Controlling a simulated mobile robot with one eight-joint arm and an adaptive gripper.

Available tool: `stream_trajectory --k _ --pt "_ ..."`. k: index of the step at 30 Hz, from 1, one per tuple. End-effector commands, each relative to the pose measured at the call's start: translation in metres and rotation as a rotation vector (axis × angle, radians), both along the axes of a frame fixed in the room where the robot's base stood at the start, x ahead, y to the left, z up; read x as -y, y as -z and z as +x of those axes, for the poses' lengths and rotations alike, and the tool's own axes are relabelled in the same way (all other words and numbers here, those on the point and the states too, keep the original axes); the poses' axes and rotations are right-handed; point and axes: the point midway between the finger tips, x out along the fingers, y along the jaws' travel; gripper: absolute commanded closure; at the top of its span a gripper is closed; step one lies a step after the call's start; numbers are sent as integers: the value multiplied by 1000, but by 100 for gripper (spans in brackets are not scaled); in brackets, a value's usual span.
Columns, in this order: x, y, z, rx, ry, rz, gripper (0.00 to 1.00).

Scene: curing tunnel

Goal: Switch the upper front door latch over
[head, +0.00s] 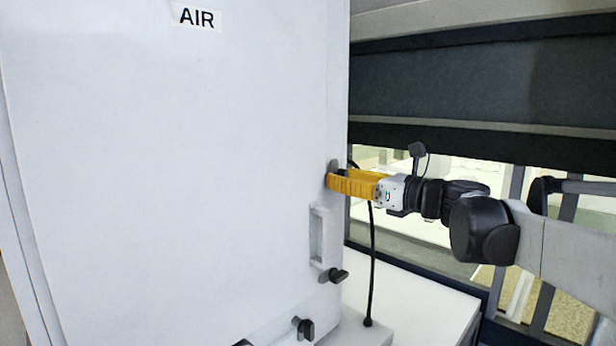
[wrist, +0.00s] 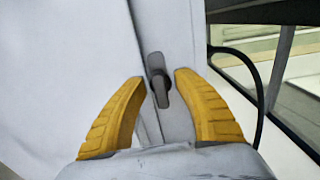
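In the head view my gripper (head: 337,179) reaches in from the right to the edge of the white door (head: 180,180). Only the top of the latch plate (head: 333,164) shows there; the fingers hide the rest. The gripper is open and holds nothing.
Another dark knob (head: 304,328) is at the bottom. A black cable (head: 372,260) hangs just right of the door. A white surface (head: 425,305) lies lower right.

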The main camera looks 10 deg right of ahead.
Motion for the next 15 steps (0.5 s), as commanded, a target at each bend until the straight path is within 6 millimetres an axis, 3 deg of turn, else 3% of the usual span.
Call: stream_trajectory --k 6,9,10,15 --pt "0 0 0 0 0 0 65" --pt "0 0 0 0 0 0 96" --pt "0 0 0 0 0 0 100" --pt "0 0 0 1 0 -1 100"
